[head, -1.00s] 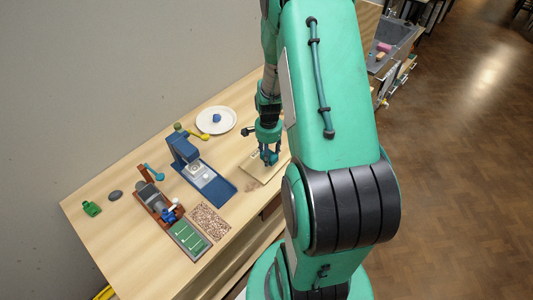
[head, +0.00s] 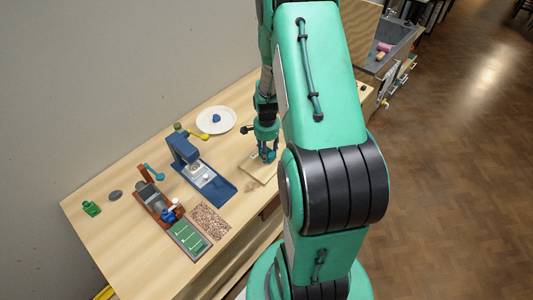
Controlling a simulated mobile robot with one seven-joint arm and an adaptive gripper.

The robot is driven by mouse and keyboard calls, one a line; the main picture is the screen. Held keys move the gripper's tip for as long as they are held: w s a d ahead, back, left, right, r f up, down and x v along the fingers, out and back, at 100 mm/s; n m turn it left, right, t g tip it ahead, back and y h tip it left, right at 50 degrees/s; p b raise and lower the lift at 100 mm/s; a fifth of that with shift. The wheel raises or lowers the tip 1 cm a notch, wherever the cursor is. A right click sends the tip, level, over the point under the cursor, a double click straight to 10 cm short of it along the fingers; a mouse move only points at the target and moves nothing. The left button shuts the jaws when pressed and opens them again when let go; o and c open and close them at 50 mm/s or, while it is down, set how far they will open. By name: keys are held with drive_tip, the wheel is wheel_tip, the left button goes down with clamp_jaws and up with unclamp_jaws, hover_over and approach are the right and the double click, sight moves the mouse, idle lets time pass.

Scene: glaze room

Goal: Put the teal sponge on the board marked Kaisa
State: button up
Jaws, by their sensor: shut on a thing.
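My gripper (head: 267,157) points down over a pale wooden board (head: 252,171) near the right end of the table. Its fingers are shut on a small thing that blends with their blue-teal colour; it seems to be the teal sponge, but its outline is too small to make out. The gripper is just above or at the board; I cannot tell whether the held thing touches it. My arm hides the right part of that board. No name on any board is readable, so I cannot tell which is marked Kaisa.
Left of the board are a blue machine (head: 184,149) on a blue base, a speckled board (head: 209,220) and a green striped board (head: 188,238). A white plate (head: 204,126) with a dark blue lump (head: 216,118) lies behind. A green object (head: 91,208) sits far left.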

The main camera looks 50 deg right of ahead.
drive_tip(key=shift+f, duration=0.45)
drive_tip(key=shift+f, duration=0.15)
drive_tip(key=o, duration=0.9)
wheel_tip(320, 180, up, 12)
drive_tip(key=shift+r, duration=0.15)
idle(0.7)
